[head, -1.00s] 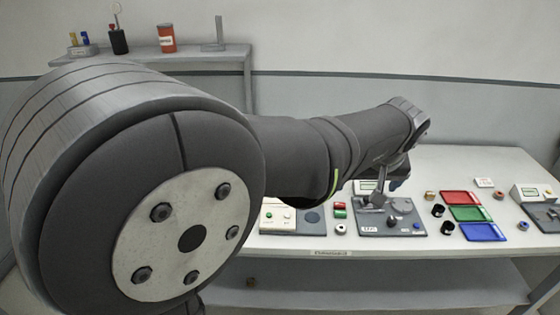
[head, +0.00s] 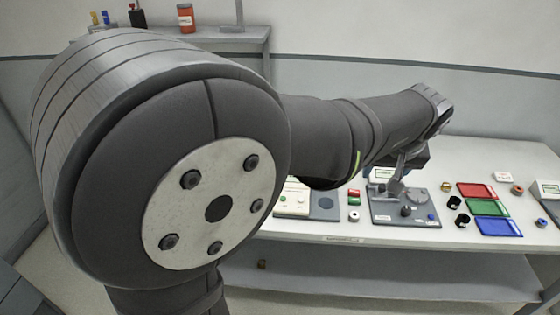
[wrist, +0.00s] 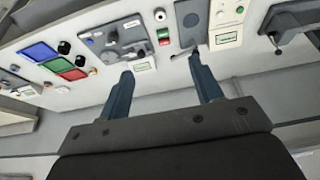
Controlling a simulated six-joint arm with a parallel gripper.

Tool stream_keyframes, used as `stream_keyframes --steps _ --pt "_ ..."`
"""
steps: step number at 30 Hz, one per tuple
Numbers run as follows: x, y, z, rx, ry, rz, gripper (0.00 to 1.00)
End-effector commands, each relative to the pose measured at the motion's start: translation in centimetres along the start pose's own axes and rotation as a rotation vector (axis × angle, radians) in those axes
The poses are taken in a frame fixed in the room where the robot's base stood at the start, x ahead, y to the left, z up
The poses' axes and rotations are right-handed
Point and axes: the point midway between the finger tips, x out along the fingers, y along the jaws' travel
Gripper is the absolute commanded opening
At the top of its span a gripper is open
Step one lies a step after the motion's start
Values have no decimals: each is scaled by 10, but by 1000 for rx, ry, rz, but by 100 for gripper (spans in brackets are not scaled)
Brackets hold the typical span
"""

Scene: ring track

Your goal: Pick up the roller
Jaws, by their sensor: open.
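I cannot tell for certain which small part is the roller. Small round parts on the bench are a white ring (head: 353,216), a brass one (head: 445,186), two black ones (head: 454,202) (head: 462,220), an orange one (head: 517,189) and a blue one (head: 540,222). The white ring also shows in the wrist view (wrist: 160,15), as do the black ones (wrist: 63,47) (wrist: 80,60). My gripper (wrist: 161,64) is open, its two fingers well apart with nothing between them. It hangs above the bench; in the head view my arm hides its fingertips.
A grey device plate (head: 408,213) with a lever and knobs stands mid-bench. Red (head: 478,190), green (head: 488,207) and blue (head: 500,226) trays lie right of it. A red and green block (head: 354,197) stands left of it. A small brown part (head: 262,263) lies on the lower shelf.

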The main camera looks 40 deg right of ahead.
Motion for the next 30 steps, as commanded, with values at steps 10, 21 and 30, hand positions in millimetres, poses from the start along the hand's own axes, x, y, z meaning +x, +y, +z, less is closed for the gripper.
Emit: stream_keyframes --steps 10,21,30 --pt "31 -6 -7 143 -55 28 59" --pt "120 -30 -31 580 -136 189 59" --pt "152 -42 -40 736 -124 257 59"
